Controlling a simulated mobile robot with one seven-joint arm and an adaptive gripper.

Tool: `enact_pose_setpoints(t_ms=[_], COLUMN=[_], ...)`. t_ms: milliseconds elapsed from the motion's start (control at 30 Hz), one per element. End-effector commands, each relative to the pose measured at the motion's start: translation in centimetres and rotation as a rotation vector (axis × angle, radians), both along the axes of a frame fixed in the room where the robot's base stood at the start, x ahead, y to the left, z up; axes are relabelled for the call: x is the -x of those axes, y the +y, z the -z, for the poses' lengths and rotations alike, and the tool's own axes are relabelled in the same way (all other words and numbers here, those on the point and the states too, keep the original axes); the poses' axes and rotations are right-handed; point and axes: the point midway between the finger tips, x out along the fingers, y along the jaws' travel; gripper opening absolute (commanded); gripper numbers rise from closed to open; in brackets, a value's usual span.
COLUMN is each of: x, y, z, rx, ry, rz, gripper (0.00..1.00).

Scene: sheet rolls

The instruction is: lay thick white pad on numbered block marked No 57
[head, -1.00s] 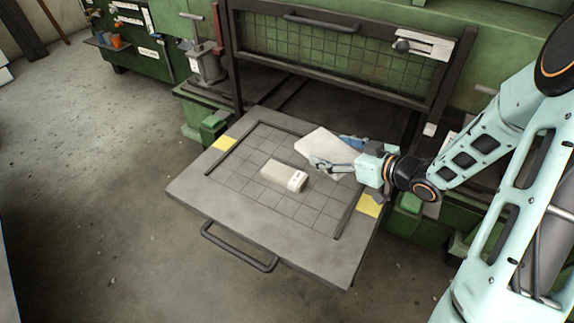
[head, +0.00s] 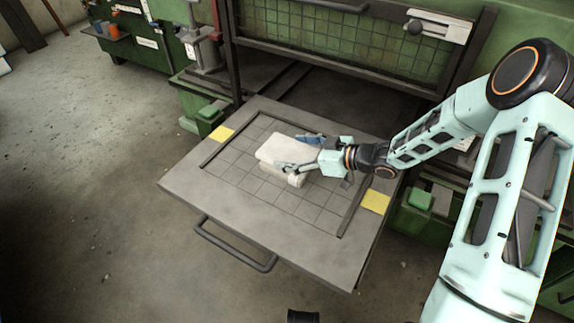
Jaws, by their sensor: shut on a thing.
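The thick white pad (head: 286,146) is over the numbered block (head: 296,181) near the middle of the gridded table. The pad covers most of the block, and only the block's front end shows below the pad. I cannot tell whether the pad rests on the block or hangs just above it. The number on the block is not readable here. My gripper (head: 300,154) is shut on the pad's right side, with one finger on the near side and the other on the far side.
The grey table (head: 185,185) has a raised dark rail on each side and yellow patches (head: 375,202) near its edges. A bar handle (head: 235,247) sticks out at the front. A dark-framed green mesh panel (head: 330,35) stands behind. Grid squares around the block are clear.

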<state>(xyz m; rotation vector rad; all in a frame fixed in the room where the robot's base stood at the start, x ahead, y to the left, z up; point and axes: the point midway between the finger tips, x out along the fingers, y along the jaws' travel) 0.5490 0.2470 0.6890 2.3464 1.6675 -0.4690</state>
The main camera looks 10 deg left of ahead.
Motion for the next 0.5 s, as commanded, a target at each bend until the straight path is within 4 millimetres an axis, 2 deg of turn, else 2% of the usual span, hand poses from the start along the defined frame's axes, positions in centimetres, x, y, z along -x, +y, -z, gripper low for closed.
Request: enact_pose_setpoints(t_ms=[33, 100, 367, 500], x=[-0.4, -0.8, -1.7, -1.8], y=[0.5, 0.9, 1.8, 1.8], z=[1.0, 1.6, 3.0, 5.3], rx=[-0.001, -0.001, -0.002, -0.001], ry=[0.0, 0.0, 0.0, 0.002], rz=[0.0, -0.001, -0.001, 0.001], gripper=[0.54, 0.54, 0.54, 0.54])
